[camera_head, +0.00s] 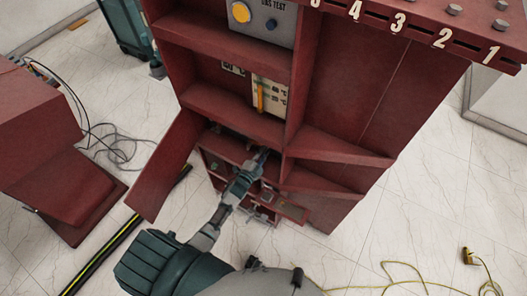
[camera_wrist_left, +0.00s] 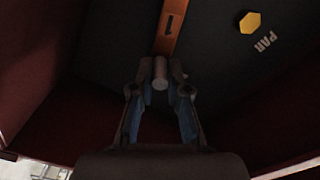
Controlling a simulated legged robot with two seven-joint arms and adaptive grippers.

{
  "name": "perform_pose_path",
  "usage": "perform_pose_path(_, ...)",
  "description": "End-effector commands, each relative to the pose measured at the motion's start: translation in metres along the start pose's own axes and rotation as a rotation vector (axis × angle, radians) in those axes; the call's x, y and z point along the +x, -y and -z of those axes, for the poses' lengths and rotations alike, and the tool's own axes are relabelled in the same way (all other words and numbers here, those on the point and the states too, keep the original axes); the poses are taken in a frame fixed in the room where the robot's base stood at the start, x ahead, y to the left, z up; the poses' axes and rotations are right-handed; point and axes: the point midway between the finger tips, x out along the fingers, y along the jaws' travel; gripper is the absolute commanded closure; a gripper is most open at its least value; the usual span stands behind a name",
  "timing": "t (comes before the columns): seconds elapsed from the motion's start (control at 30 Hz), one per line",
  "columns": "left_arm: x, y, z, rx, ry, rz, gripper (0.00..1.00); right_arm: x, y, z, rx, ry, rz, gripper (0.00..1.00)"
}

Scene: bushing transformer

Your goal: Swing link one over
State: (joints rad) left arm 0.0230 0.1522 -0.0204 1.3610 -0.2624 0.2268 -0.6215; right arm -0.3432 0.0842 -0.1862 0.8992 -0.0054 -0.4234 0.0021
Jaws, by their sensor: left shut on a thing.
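In the left wrist view, link one is an orange bar (camera_wrist_left: 170,28) marked "1" on a dark panel (camera_wrist_left: 215,50). A short grey round peg (camera_wrist_left: 159,72) stands at its near end. My left gripper (camera_wrist_left: 160,84) has its two fingers closed around this peg. In the head view, my left gripper (camera_head: 263,157) reaches into a low open compartment of the red cabinet (camera_head: 345,90). The link is hidden there by the gripper and the cabinet walls. My right gripper is not in view.
On the dark panel are a yellow hexagon (camera_wrist_left: 250,22) and the letters "PAR". Red walls close in around the gripper. An open red door (camera_head: 167,165) stands left of the compartment, with a gauge (camera_head: 270,95) above. Cables (camera_head: 105,145) lie on the floor.

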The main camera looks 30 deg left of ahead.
Motion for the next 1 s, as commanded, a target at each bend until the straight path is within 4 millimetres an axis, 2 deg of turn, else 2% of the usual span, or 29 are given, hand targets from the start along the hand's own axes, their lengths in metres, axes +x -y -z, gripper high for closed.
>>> perform_pose_path(0.03,-0.0019,-0.0033,-0.0062,0.015,0.011,-0.005,1.0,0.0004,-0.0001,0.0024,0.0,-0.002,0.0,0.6)
perform_pose_path(0.63,-0.0023,-0.0076,-0.0065,0.049,0.013,-0.01,1.0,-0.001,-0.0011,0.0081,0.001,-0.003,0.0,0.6)
perform_pose_path(0.67,-0.0024,-0.0078,-0.0065,0.049,0.013,-0.01,0.78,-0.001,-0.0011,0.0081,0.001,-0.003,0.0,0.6)
perform_pose_path(0.73,-0.0021,-0.0076,-0.006,0.049,0.012,-0.009,0.6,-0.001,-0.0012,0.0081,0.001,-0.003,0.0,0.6)
perform_pose_path(1.0,-0.0008,-0.0051,-0.0018,0.049,0.005,-0.003,0.6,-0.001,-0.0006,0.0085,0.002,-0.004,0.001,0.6)
